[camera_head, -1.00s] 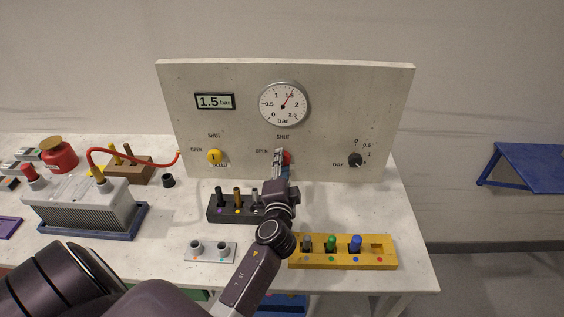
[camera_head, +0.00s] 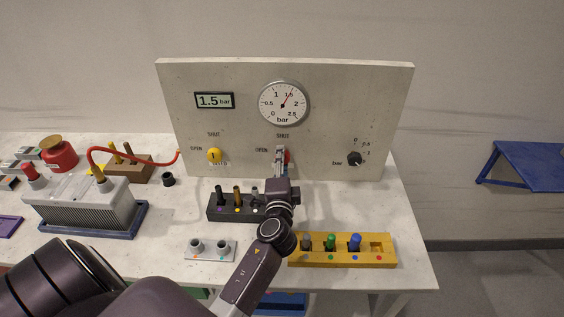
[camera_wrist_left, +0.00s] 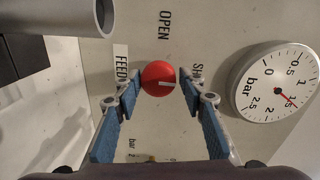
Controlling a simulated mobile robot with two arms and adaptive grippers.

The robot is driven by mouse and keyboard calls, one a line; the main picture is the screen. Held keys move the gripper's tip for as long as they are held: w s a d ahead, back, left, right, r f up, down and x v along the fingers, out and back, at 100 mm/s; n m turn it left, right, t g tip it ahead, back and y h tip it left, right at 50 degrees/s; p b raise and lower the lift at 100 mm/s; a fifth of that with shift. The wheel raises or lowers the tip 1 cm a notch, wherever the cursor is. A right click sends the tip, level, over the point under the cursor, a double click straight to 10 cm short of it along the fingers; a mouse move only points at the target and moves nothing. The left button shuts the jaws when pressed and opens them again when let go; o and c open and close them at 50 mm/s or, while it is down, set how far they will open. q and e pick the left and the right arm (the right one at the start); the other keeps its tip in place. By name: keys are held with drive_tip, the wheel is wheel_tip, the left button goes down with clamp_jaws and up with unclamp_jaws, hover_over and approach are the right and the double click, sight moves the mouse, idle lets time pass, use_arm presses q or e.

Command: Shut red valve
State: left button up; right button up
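The red valve (camera_head: 288,156) is a round red knob on the upright panel, mostly covered by my left gripper in the head view. My left gripper (camera_head: 281,160) is at the panel in front of the knob. In the wrist view the left gripper (camera_wrist_left: 160,88) is open, one finger on either side of the knob, with small gaps seeming to show. My right gripper is not in view.
The panel (camera_head: 235,130) carries a yellow valve (camera_head: 214,155), a round gauge (camera_head: 284,104) near 1.5 bar, a 1.5 bar display (camera_head: 214,101) and a black knob (camera_head: 355,159). A black peg rack (camera_head: 214,211) and a yellow rack (camera_head: 341,264) stand close to my left arm.

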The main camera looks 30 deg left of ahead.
use_arm(q)
drive_tip(key=shift+o, duration=1.1)
drive_tip(key=v, duration=0.7)
drive_tip(key=shift+s, duration=0.25)
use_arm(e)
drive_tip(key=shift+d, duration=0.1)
use_arm(q)
drive_tip(key=shift+d, duration=0.15)
